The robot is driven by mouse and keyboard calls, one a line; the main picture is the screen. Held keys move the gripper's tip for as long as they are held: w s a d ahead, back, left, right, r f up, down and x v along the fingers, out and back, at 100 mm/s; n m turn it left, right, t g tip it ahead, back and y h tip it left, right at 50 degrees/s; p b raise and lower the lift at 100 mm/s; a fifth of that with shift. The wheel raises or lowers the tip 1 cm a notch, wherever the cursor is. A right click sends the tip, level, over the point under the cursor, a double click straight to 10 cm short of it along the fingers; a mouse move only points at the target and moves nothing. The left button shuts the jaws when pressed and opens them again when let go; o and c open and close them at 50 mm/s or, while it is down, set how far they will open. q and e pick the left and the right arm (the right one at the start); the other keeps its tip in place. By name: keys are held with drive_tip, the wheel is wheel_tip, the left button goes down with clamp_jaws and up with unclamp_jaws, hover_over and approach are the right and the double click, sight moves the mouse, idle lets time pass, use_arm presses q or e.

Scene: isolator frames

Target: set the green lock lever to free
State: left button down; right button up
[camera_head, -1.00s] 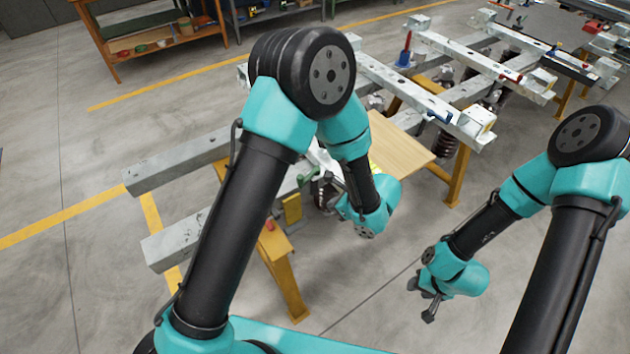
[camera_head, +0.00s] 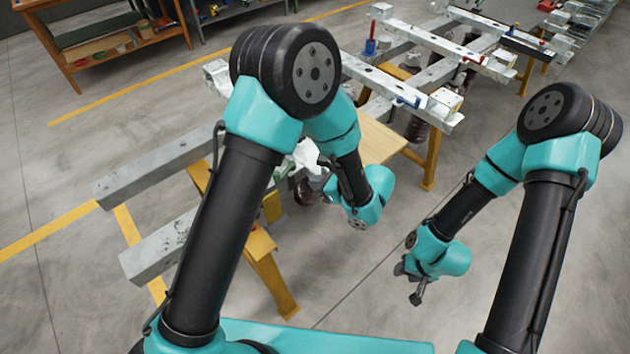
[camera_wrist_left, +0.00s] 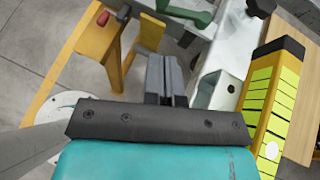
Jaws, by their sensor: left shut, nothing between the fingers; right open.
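The green lever (camera_wrist_left: 190,15) shows at the top of the left wrist view, on the pale metal frame, its upper part cut off by the picture edge. In the head view my left arm hides most of that area. My left gripper (camera_wrist_left: 164,62) is shut and empty. In the left wrist view its fingers point up the picture, below the lever and apart from it. I cannot read the lever's setting. My right gripper (camera_head: 409,283) is open and empty, over bare floor, away from the frame.
A yellow-and-black block (camera_wrist_left: 268,95) stands right of my left fingers, beside a wooden board (camera_wrist_left: 300,125). A yellow bracket (camera_wrist_left: 97,42) with a red knob (camera_wrist_left: 102,18) is to their left. Grey beams (camera_head: 150,175) jut out left. The floor around my right gripper is clear.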

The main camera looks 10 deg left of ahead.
use_arm(q)
drive_tip(key=a+r+x, duration=0.1)
drive_tip(key=x, duration=1)
drive_tip(key=shift+w+r, duration=0.25)
drive_tip(key=shift+r, duration=0.05)
drive_tip(key=shift+a, duration=0.15)
drive_tip(key=shift+w+a, duration=0.1)
drive_tip(key=shift+a, duration=0.95)
drive_tip(key=s+d+r, duration=0.5)
drive_tip(key=s+d, duration=0.2)
drive_tip(key=d, duration=0.3)
drive_tip(key=shift+s, duration=0.2)
